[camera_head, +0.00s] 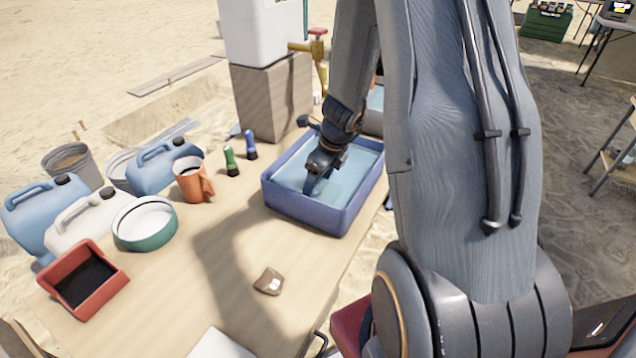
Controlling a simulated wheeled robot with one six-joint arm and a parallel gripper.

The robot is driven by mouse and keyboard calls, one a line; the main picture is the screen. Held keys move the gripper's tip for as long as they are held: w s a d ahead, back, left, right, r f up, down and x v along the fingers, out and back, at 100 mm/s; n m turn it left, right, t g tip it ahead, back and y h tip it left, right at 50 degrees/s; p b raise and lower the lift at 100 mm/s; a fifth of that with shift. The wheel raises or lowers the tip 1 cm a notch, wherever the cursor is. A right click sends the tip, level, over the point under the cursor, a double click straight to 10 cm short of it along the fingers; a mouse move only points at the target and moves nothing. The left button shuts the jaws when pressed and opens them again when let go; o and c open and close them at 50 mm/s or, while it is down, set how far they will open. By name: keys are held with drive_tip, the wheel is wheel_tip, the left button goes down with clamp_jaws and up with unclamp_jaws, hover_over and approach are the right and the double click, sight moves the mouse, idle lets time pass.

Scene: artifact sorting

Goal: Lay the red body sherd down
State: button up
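My gripper (312,186) reaches down into the blue basin (311,219), its fingertips at or just above the pale blue water. The fingers are small, dark and seen partly from behind, so I cannot tell whether they are open or shut, or whether a sherd is between them. No clearly red sherd shows. A brown sherd-like piece (263,279) with a small white patch lies flat on the bare front part of the wooden table (190,312), apart from my gripper.
A red tray (117,279) with a dark inside, a green-and-white bowl (145,236), jugs, an orange mug (190,182) and two small bottles stand on the left. A white tank on a wooden block (268,100) stands behind. The table's middle is clear.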

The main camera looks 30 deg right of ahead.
drive_tip(key=p+v, duration=0.3)
drive_tip(key=v, duration=0.9)
drive_tip(key=s+a+r+n, duration=0.1)
drive_tip(key=s+a+n, duration=0.3)
drive_tip(key=n, duration=0.6)
drive_tip(key=s+a+r+n+g+h, duration=0.1)
drive_tip(key=s+a+n, duration=0.3)
drive_tip(key=n, duration=0.6)
drive_tip(key=s+a+r+n+g, duration=0.1)
drive_tip(key=s+a+n, duration=0.4)
drive_tip(key=n, duration=0.5)
drive_tip(key=shift+s+r+h, duration=0.3)
drive_tip(key=shift+s+r, duration=0.4)
drive_tip(key=shift+r, duration=0.1)
